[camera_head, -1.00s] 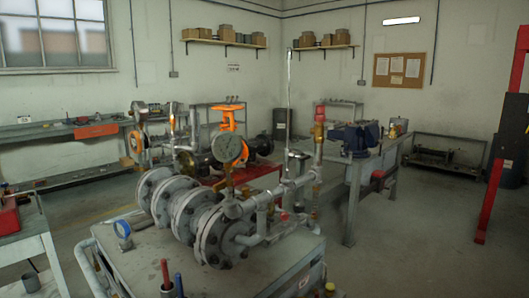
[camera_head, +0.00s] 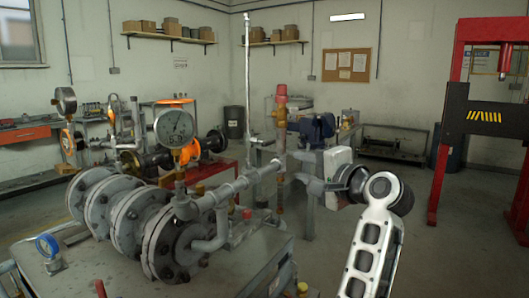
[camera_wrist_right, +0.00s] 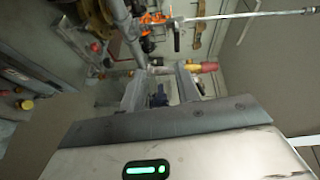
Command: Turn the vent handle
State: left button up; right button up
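The likely vent handle is a small dark lever (camera_head: 263,141) at the foot of a tall thin upright pipe (camera_head: 247,75) above the flanged pipework. In the right wrist view a dark lever (camera_wrist_right: 177,38) sits across the base of the same pipe, beyond the fingertips. My right gripper (camera_head: 303,172) is to the right of the lever, beside the red-capped upright pipe. In the right wrist view its two fingers (camera_wrist_right: 161,70) stand apart with a gap between them, and they do not visibly hold the lever. My left gripper is out of view.
A pressure gauge (camera_head: 174,128) and large grey flanges (camera_head: 164,244) stand left of the lever. A red-capped pipe (camera_head: 281,105) rises close to my right gripper. A blue vise (camera_head: 317,128) is behind. A red press frame (camera_head: 447,130) stands right; floor between is open.

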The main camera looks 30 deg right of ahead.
aim_at(270, 143)
jog(key=shift+m+y, duration=0.4)
jog(key=w+r, duration=0.1)
jog(key=w, duration=0.4)
jog(key=w+a+p, duration=0.1)
jog(key=w, duration=0.4)
jog(key=w+a+r, duration=0.1)
jog(key=w, duration=0.4)
jog(key=shift+w+r+p, duration=0.1)
jog(key=shift+r+p, duration=0.2)
jog(key=shift+p, duration=0.1)
grip_shut()
